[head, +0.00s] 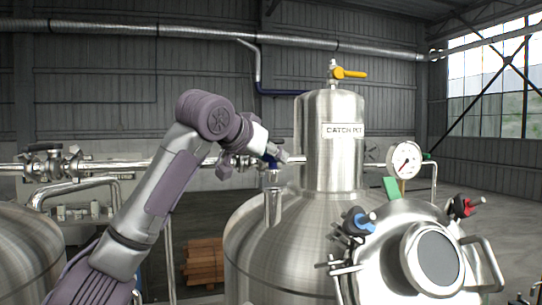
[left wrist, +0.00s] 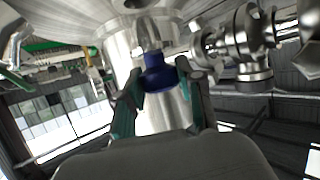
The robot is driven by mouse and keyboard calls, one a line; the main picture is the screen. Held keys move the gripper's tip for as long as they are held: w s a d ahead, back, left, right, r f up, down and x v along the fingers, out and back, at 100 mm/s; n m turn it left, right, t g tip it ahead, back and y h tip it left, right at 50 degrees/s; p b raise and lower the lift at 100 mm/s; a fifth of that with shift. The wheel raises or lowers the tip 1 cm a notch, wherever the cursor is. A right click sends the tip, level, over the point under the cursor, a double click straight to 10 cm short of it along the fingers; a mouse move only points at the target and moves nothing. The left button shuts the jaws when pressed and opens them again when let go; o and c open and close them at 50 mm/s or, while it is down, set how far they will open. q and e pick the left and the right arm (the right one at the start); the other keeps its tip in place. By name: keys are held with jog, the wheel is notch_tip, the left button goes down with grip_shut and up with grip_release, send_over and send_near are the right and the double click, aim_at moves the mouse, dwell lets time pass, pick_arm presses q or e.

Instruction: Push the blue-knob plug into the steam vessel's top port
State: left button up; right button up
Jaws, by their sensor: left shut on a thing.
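My left gripper (head: 275,160) comes in from the left, beside the labelled column. It is shut on the blue-knob plug, whose blue knob (left wrist: 160,74) sits between the teal fingers in the left wrist view. The plug's pale metal end (left wrist: 148,32) points away from my palm. In the head view, a little of the blue knob (head: 271,166) shows just above an upright steel port (head: 272,206) on the big rounded steel vessel (head: 262,255). I cannot tell whether the plug touches or enters the port. My right gripper is out of view.
A steel column labelled CATCH POT (head: 335,155) with a yellow valve handle (head: 350,73) stands right of my gripper. A hatch (head: 435,262), blue clamp knob (head: 358,222), red knob (head: 461,207) and gauge (head: 404,160) are at the right. Steel pipes (head: 90,165) run behind my arm.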

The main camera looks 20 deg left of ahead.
aim_at(270, 174)
pick_arm(q)
jog(key=shift+p, duration=0.45)
grip_shut()
dwell(0.7)
jog(key=shift+f+b, duration=1.45)
jog(key=shift+f, duration=0.6)
jog(key=o, duration=1.2)
grip_release()
jog(key=shift+o, duration=0.2)
jog(key=v, duration=1.2)
jog(key=shift+d, duration=0.1)
